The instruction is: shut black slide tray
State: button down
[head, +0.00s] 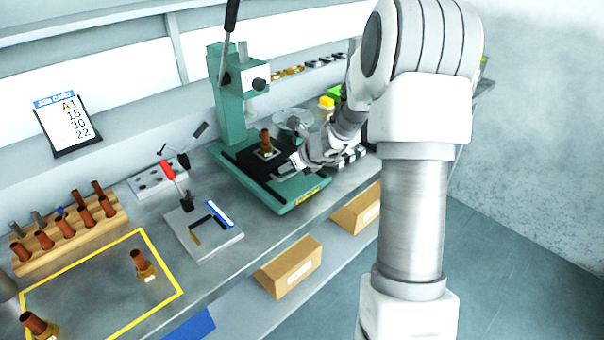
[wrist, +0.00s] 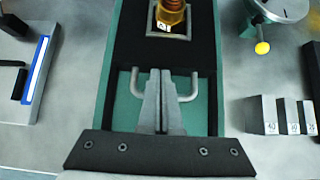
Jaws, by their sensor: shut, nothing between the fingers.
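The black slide tray (head: 243,162) lies on the green base of the press (head: 228,100). A brown and brass part (head: 266,142) stands upright in a square seat on it; the wrist view shows this part (wrist: 171,12) at the top. The tray (wrist: 188,52) has a grey U-shaped handle (wrist: 190,88) at its near edge. My gripper (wrist: 160,85) is shut and empty, its fingers between the handle's two arms and covering its middle. I cannot tell whether they touch it. In the head view my gripper (head: 282,168) is at the tray's front side.
A toggle-clamp fixture (head: 203,228) stands left of the press. Grey marked blocks (wrist: 285,115) and a round dish with a yellow knob (wrist: 278,12) lie to the right. A wooden rack (head: 70,228) and a yellow-outlined area (head: 180,292) are further left.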

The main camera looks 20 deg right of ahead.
aim_at(268, 155)
jog(key=w, duration=0.2)
jog(key=w+a+p, duration=0.1)
jog(key=w, duration=0.1)
jog(key=w+a+p, duration=0.1)
jog(key=w, duration=0.1)
jog(key=shift+w+a+r, duration=0.1)
jog(key=shift+w+a, duration=0.05)
jog(key=shift+w+a+r, duration=0.1)
jog(key=shift+r, duration=0.05)
